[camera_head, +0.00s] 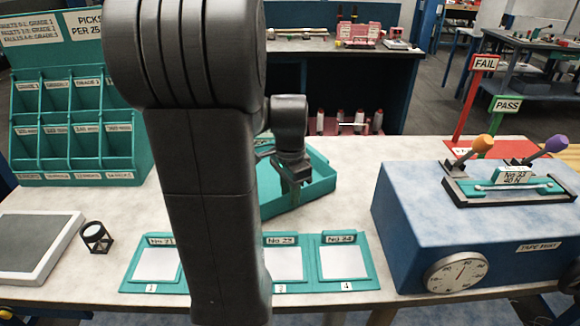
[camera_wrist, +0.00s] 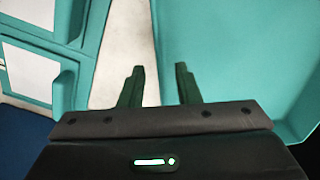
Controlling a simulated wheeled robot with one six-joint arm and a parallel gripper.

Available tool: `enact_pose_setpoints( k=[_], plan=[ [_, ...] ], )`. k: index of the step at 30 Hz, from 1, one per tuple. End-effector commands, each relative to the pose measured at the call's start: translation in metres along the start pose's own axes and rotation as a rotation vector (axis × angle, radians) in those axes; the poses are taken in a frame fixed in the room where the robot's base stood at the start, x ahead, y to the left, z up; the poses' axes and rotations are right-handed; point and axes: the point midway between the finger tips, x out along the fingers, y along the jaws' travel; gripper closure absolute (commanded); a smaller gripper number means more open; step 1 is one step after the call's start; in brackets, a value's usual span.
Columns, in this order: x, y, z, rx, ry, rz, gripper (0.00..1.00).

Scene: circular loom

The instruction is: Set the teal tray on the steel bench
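The teal tray (camera_head: 316,192) sits on the pale worktable (camera_head: 345,150), partly hidden behind my arm. My gripper (camera_head: 293,190) points down at the tray. In the wrist view the tray (camera_wrist: 235,60) fills the right side, and its near wall runs up between my two fingers (camera_wrist: 158,85). The fingers are apart, one on each side of that wall's line; I cannot tell whether they touch it. Nothing shows clamped. A grey-topped bench with blue legs (camera_head: 530,78) stands at the back right; I cannot tell if it is the steel bench.
A teal card holder (camera_head: 305,290) lies in front of the tray. A blue tester (camera_head: 405,215) stands at right, with red FAIL (camera_head: 484,63) and green PASS (camera_head: 507,104) signs behind. A teal pigeonhole rack (camera_head: 75,130), a magnifier (camera_head: 96,236) and a grey pad (camera_head: 35,243) are at left.

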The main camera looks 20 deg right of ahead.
Motion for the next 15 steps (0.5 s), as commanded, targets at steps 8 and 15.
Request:
enact_pose_setpoints(
  k=[8, 15],
  plan=[
    [-0.067, -0.001, -0.001, 0.000, 0.003, -0.005, 0.70],
    [-0.102, 0.000, 0.000, 0.000, 0.001, -0.002, 0.70]
  ],
)
